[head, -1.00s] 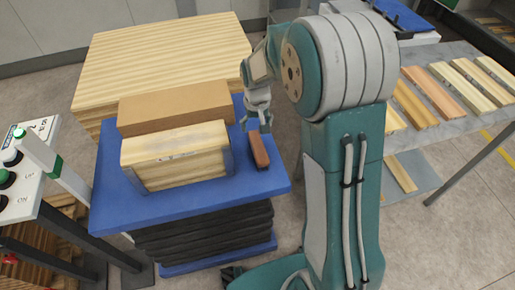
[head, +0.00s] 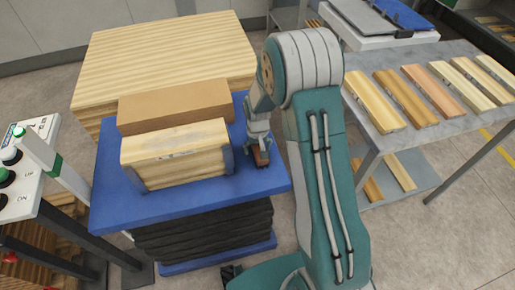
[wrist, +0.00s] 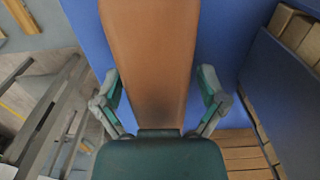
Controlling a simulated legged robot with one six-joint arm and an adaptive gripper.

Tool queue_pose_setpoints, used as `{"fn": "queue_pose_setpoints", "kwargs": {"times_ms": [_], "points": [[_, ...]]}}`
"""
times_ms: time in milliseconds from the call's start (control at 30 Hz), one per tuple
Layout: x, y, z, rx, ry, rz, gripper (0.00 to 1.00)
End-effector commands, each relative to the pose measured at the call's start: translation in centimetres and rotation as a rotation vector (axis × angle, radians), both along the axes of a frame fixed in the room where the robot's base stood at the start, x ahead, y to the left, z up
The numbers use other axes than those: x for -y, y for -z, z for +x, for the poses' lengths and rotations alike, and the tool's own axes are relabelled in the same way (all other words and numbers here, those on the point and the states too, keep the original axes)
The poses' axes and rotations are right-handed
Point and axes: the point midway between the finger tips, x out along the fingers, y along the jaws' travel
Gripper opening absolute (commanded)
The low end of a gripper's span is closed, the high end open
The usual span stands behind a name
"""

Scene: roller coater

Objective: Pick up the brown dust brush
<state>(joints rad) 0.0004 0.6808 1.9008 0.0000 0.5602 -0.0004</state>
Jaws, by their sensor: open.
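The brown dust brush (head: 261,160) lies on the blue platform (head: 200,204), near its right edge, and is mostly hidden by my gripper in the head view. My gripper (head: 259,156) is directly above the brush. In the wrist view the brush (wrist: 150,60) runs from the top of the picture down to my palm. My open gripper (wrist: 160,105) has one finger on each side of the brush. A small gap shows between each finger and the brush, and I cannot tell the exact height.
A wooden block (head: 175,153) with grey-blue end plates and a tan box (head: 173,107) stand just left of my gripper. A stack of boards (head: 165,55) is behind. A control panel (head: 25,165) is at left, and a grey table (head: 420,115) with several wooden strips at right.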

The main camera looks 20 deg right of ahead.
Motion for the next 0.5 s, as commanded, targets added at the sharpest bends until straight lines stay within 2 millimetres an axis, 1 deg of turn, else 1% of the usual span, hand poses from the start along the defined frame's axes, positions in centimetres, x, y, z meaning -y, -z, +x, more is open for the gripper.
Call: {"fn": "queue_pose_setpoints", "kwargs": {"times_ms": [67,267,300,367,400,467,500], "points": [[-0.01,0.58,-0.01,-0.001,0.0,0.0,0.91],[-0.01,0.64,0.01,0.001,0.0,0.0,0.91],[-0.01,0.63,0.02,0.001,0.0,0.0,0.87],[-0.02,0.63,0.02,0.001,0.0,0.0,0.6],[-0.02,0.62,0.02,0.001,0.0,0.0,0.42],[-0.02,0.62,0.02,0.001,0.0,0.0,0.16],[-0.02,0.62,0.02,0.001,0.0,0.0,0.06]]}}
